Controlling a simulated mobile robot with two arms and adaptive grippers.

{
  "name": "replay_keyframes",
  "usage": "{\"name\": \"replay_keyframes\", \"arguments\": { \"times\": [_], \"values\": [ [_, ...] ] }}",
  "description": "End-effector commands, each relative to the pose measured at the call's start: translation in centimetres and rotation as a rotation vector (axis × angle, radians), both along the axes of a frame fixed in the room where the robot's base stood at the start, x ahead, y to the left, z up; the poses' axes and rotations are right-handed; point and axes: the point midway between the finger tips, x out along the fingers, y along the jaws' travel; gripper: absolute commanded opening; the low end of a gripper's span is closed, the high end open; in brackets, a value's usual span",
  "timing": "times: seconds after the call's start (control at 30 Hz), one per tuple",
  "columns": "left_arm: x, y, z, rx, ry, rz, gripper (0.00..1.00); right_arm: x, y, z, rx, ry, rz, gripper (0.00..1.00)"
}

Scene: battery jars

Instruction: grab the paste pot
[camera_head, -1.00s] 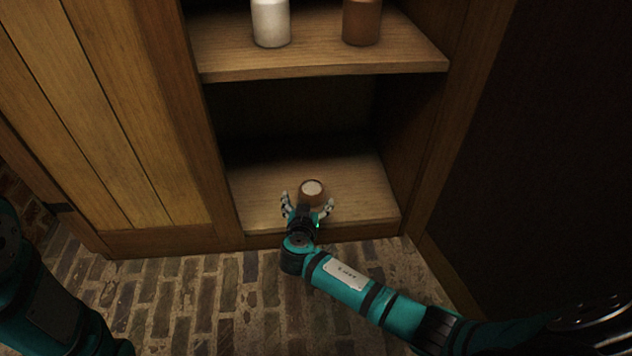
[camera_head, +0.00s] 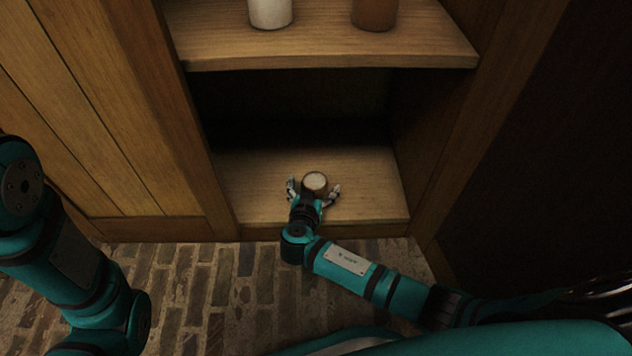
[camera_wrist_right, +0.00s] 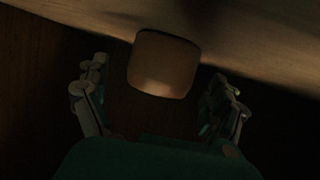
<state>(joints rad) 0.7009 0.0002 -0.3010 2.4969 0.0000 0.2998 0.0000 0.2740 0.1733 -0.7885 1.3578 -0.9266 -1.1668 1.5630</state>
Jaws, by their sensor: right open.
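The paste pot (camera_head: 315,182), a small brown pot with a pale top, stands on the bottom shelf (camera_head: 245,175) of the wooden cupboard. In the right wrist view it is a brown rounded shape (camera_wrist_right: 164,64), upper centre. My right gripper (camera_head: 314,188) is open, with one finger on each side of the pot. In the right wrist view the fingers (camera_wrist_right: 164,94) are spread wide, with gaps to the pot on both sides. My left arm shows at the left of the head view, but its gripper is not visible.
The upper shelf (camera_head: 320,55) overhangs behind and holds a white jar (camera_head: 270,12) and a brown jar (camera_head: 375,12). The cupboard's side walls bound the bottom shelf. The shelf around the pot is clear. Brick floor (camera_head: 200,290) lies in front.

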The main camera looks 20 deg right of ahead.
Motion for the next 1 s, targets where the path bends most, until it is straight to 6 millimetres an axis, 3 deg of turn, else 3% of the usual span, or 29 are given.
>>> {"name": "replay_keyframes", "arguments": {
  "times": [0.07, 0.67, 1.0],
  "values": [
    [-0.38, 0.12, -0.05, -0.002, -0.008, -0.002, 0.40, 0.01, 0.00, 0.00, 0.000, 0.000, 0.000, 0.91],
    [-0.03, 0.06, -0.01, -0.001, -0.001, 0.000, 0.40, 0.05, -0.03, 0.03, 0.000, -0.001, 0.000, 0.13],
    [0.07, 0.04, 0.15, -0.001, 0.001, 0.001, 0.40, 0.30, -0.15, 0.43, -0.001, -0.004, 0.001, 0.13]
  ]
}}
